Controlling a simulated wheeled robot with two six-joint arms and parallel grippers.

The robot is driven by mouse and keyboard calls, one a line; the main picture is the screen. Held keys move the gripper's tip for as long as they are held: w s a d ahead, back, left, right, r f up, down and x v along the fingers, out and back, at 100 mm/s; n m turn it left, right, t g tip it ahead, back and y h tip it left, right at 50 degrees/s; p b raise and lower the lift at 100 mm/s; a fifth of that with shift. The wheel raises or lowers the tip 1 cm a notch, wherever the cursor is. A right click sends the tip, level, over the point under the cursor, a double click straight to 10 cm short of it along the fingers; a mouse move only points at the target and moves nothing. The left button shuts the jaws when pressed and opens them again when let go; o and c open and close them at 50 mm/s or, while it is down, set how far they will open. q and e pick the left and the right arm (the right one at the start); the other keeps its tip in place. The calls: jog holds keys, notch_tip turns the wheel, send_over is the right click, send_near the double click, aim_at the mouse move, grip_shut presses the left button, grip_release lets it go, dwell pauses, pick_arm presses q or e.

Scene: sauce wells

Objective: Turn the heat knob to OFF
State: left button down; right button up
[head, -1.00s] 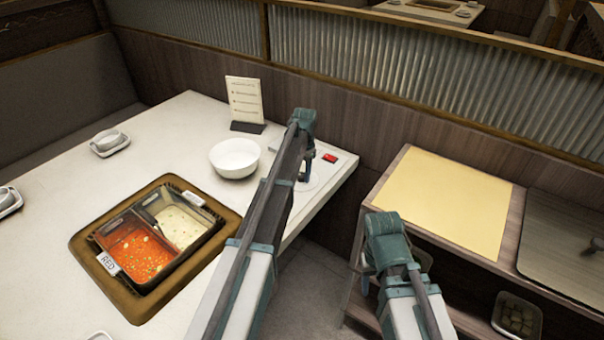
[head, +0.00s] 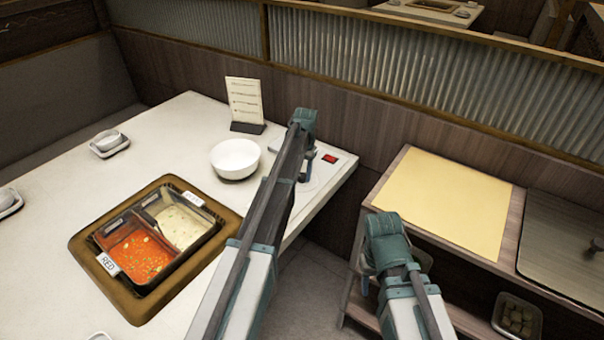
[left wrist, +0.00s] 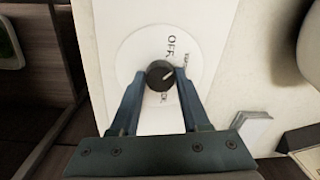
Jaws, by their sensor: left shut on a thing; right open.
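The heat knob (left wrist: 160,75) is a small round black knob on a white dial plate (left wrist: 130,50) in the left wrist view. Its light mark points to the upper right, toward small lettering beside the word OFF (left wrist: 172,45); more lettering sits below the knob, partly covered. My left gripper (left wrist: 161,78) has one finger on each side of the knob and is shut on it. In the head view my left gripper (head: 304,176) is at the table's right end, mostly behind its arm, which hides the knob. My right gripper (head: 385,270) is beside the table, its fingers mostly hidden.
A red switch (head: 330,158) sits near the dial. A white bowl (head: 235,158), a menu stand (head: 244,105) and a hot pot with red and pale soups (head: 93,236) are on the white table (head: 180,115). A side shelf with a yellow top (head: 445,205) stands right.

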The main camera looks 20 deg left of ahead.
aim_at(305, 175)
pick_arm(q)
jog(key=n, duration=0.5)
jog(key=shift+n, duration=0.4)
dwell(0.4)
jog(key=shift+c, duration=1.9)
grip_release()
notch_tip(305, 175, up, 14)
jog(key=p, duration=1.4)
jog(key=shift+w+d, duration=0.2)
jog(key=shift+d, duration=0.2)
jog(key=shift+f, duration=0.15)
